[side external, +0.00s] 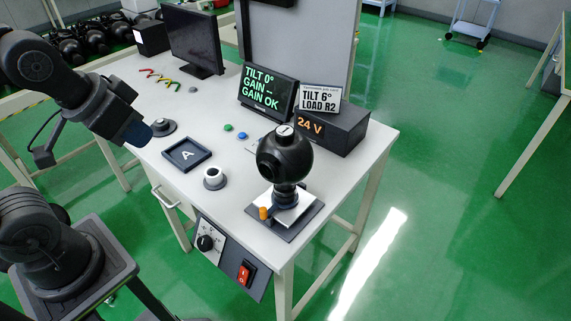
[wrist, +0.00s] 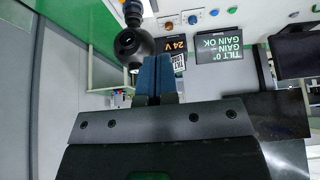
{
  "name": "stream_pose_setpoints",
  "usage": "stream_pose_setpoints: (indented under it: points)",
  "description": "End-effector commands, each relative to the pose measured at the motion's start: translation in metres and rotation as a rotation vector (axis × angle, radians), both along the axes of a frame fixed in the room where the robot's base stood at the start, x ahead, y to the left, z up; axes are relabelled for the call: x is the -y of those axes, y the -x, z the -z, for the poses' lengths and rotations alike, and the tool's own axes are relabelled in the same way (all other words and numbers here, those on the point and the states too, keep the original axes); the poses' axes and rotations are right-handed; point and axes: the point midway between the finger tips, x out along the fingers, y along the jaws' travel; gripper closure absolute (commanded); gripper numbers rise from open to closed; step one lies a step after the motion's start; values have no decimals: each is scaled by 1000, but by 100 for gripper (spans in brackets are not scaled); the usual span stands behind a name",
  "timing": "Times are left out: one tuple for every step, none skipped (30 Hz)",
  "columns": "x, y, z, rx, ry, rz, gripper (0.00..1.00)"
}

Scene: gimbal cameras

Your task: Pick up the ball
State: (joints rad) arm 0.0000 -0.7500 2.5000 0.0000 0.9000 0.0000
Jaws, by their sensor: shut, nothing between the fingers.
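A black ball-shaped gimbal camera (side external: 284,153) stands on a post over a white plate with a dark base (side external: 286,229), near the right front corner of the table. It also shows at the top of the wrist view (wrist: 133,46), left of my fingertips. No other clear ball is on the table. My gripper (side external: 143,134) is at the left of the side view, above the table's left edge and well apart from the ball. In the wrist view its two blue fingers (wrist: 156,62) are together with nothing between them.
The white table (side external: 239,205) also holds a tray marked A (side external: 187,154), a small white-topped mount (side external: 214,179), a round dark base (side external: 163,127), a display (side external: 267,92), a "24 V" box (side external: 327,130) and a monitor (side external: 192,40). An orange knob (side external: 264,213) sits beside the ball's post.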

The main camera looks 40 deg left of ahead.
Motion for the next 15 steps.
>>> stream_pose_setpoints:
  points:
    - [0, 0, 0, 0, 0, 0, 100]
    - [0, 0, 0, 0, 0, 0, 100]
    - [0, 0, 0, 0, 0, 0, 97]
    - [0, 0, 0, 0, 0, 0, 94]
    - [0, 0, 0, 0, 0, 0, 91]
    - [0, 0, 0, 0, 0, 0, 88]
    - [0, 0, 0, 0, 0, 0, 85]
    - [0, 0, 0, 0, 0, 0, 82]
    - [0, 0, 0, 0, 0, 0, 78]
    - [0, 0, 0, 0, 0, 0, 75]
    - [0, 0, 0, 0, 0, 0, 72]
    - [0, 0, 0, 0, 0, 0, 68]
    - [0, 0, 0, 0, 0, 0, 66]
    - [0, 0, 0, 0, 0, 0, 63]
    - [0, 0, 0, 0, 0, 0, 59]
